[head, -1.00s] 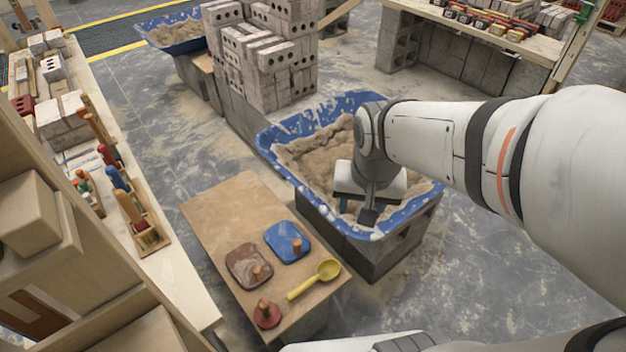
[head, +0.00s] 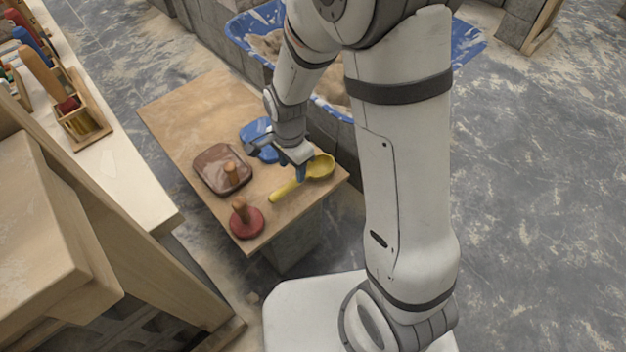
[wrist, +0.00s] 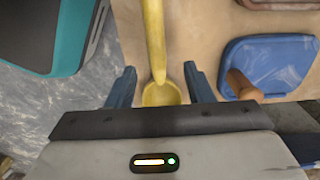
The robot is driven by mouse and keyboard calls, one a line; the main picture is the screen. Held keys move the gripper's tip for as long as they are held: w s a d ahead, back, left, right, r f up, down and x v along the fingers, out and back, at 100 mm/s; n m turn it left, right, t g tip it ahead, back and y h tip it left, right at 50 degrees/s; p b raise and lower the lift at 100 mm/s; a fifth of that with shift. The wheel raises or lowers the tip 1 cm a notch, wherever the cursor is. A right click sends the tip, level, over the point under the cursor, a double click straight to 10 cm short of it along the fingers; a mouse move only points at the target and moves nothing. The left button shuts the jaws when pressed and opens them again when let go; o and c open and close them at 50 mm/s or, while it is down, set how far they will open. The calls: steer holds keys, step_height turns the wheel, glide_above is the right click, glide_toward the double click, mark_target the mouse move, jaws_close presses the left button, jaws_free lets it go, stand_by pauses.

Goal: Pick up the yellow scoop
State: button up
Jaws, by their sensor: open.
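The yellow scoop (head: 319,167) lies on the small wooden table, its bowl near the table's right corner and its handle pointing to the lower left. My gripper (head: 278,165) is over the scoop in the head view. In the wrist view my gripper (wrist: 160,88) is open, with one blue finger on each side of the scoop (wrist: 155,45) near where handle meets bowl. Neither finger visibly touches it. Part of the bowl is hidden behind the gripper body in the wrist view. I cannot tell the exact height of the fingertips above the table.
On the wooden table (head: 170,110) a blue float (head: 257,138), a brown float (head: 221,169) and a red round one (head: 246,222) lie close by. The blue float (wrist: 268,65) is right of my fingers in the wrist view. A blue mortar tub (head: 245,25) stands behind.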

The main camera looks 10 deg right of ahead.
mark_target(295, 180)
steer(key=f+b, duration=0.2)
steer(key=f, duration=0.1)
steer(key=f+b, duration=0.2)
steer(key=f, duration=0.2)
steer(key=shift+d+f, duration=0.2)
steer(key=shift+f, duration=0.1)
steer(key=shift+r, duration=0.1)
steer(key=shift+c, duration=0.5)
jaws_close()
